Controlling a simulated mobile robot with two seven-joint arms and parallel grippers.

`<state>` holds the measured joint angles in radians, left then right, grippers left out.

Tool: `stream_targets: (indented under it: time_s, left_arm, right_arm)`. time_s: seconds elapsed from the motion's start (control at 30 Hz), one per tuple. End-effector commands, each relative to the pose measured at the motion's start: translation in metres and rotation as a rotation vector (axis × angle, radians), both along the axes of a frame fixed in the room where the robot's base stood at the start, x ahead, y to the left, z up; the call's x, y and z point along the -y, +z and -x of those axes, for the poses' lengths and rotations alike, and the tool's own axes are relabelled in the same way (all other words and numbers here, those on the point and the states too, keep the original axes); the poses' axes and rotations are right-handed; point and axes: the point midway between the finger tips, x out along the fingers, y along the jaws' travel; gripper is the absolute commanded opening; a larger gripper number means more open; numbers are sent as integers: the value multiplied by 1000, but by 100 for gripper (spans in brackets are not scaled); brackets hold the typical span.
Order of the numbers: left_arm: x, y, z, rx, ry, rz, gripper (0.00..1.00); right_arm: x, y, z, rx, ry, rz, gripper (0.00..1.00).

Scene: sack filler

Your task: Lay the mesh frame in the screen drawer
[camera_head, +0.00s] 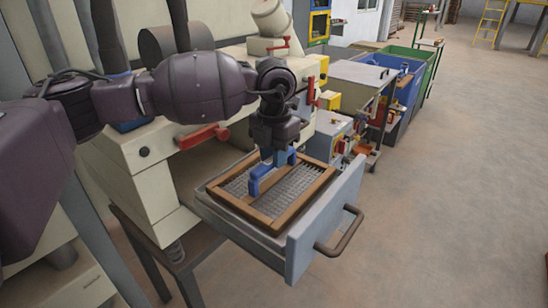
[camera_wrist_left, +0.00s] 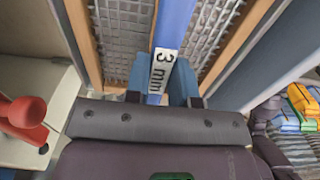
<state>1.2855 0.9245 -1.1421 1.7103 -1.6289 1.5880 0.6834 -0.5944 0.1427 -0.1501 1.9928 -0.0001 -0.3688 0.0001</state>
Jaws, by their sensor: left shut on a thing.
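The mesh frame (camera_head: 301,186) has a brown wooden rim, grey wire mesh and a blue bar handle (camera_head: 262,177) across it. In the left wrist view the handle (camera_wrist_left: 175,22) bears a "3 mm" label, with mesh (camera_wrist_left: 122,38) on both sides. My left gripper (camera_head: 279,157) points down and is shut on the handle; its blue fingers (camera_wrist_left: 162,84) flank the bar. The grey screen drawer (camera_head: 318,232) is pulled open. The frame lies level within the drawer's outline, near rim height. I cannot tell whether it rests on the drawer. My right gripper is out of view.
The drawer has a dark pull handle (camera_head: 340,235). The cream machine body (camera_head: 150,170) with a red lever (camera_head: 203,136) stands left of it. A grey control box (camera_head: 335,130) is behind. Blue (camera_head: 405,95) and green bins stand farther back.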

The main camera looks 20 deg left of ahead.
Motion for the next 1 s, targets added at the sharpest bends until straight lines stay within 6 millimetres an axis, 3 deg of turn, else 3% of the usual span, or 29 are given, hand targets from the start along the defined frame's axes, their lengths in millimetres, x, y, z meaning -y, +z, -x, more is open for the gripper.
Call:
stream_targets:
  time_s: [0.43, 0.47, 0.6, 1.0]
  left_arm:
    - [0, -11, 0, 1, 0, 1, 0]
    - [0, -12, 0, 0, 0, 0, 26]
    - [0, -11, 0, 0, 0, 0, 47]
    - [0, -4, 0, 2, 0, 0, 48]
  right_arm:
    - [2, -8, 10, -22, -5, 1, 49]
    - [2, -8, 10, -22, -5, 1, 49]
    - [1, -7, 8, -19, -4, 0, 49]
    - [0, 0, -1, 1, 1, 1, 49]
